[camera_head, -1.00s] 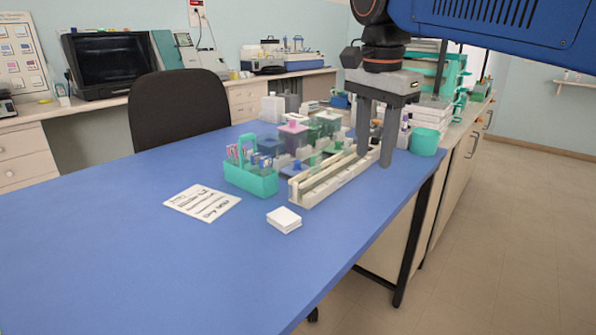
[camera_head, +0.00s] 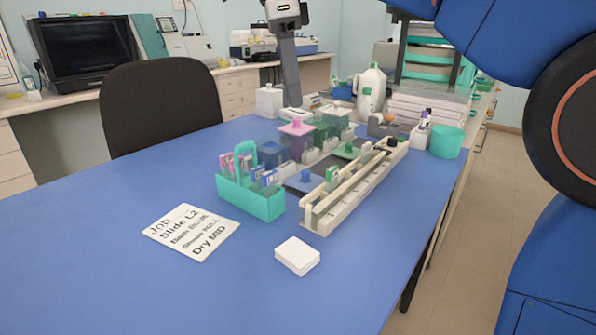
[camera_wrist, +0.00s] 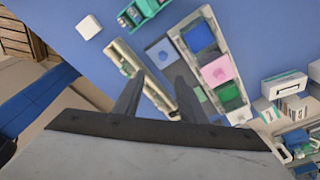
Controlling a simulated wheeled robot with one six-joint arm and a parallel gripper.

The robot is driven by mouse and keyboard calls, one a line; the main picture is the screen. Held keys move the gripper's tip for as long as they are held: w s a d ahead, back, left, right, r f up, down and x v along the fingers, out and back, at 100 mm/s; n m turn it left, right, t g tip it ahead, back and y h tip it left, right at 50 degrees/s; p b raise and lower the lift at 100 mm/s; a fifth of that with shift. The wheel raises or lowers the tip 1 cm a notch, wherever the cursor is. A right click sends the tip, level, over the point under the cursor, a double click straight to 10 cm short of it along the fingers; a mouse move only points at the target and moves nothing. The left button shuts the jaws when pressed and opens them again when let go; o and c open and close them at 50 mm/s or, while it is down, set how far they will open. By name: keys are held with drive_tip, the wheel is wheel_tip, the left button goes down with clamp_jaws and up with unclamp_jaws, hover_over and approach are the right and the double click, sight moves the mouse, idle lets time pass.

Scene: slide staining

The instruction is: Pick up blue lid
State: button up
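The blue lid (camera_head: 304,184) is a flat square with a blue knob, lying on the table between the teal slide rack (camera_head: 262,203) and the cream rail tray (camera_head: 335,212). In the wrist view the lid (camera_wrist: 161,52) lies just beyond the fingertips. My gripper (camera_head: 292,101) is above the table, at the blue jar's far side in the picture. In the wrist view my gripper (camera_wrist: 158,79) has its two fingers apart with nothing held between them. In the head view the fingers overlap, so the gap is hidden there.
A blue jar (camera_head: 270,153), a pink-lidded jar (camera_head: 297,141) and a green jar (camera_head: 327,127) stand in a row behind the lid. A green lid (camera_head: 346,151) lies farther back. A paper note (camera_head: 190,232) and white stack (camera_head: 297,256) lie in front. The table's left side is clear.

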hover_over(306, 171)
drive_tip(key=a, duration=0.1)
drive_tip(key=f, duration=1.1)
drive_tip(key=shift+s+a+f, duration=0.15)
drive_tip(key=shift+s+f, duration=0.1)
drive_tip(key=shift+f, duration=0.15)
drive_tip(key=shift+w+d+f, duration=0.1)
drive_tip(key=shift+d+f, duration=0.05)
drive_tip(key=shift+f, duration=0.7)
drive_tip(key=shift+w+d+f, duration=0.1)
drive_tip(key=shift+d+f, duration=0.1)
drive_tip(key=shift+f, duration=0.7)
drive_tip(key=shift+w+d+f, duration=0.1)
drive_tip(key=shift+d+f, duration=0.05)
drive_tip(key=shift+f, duration=0.7)
clamp_jaws()
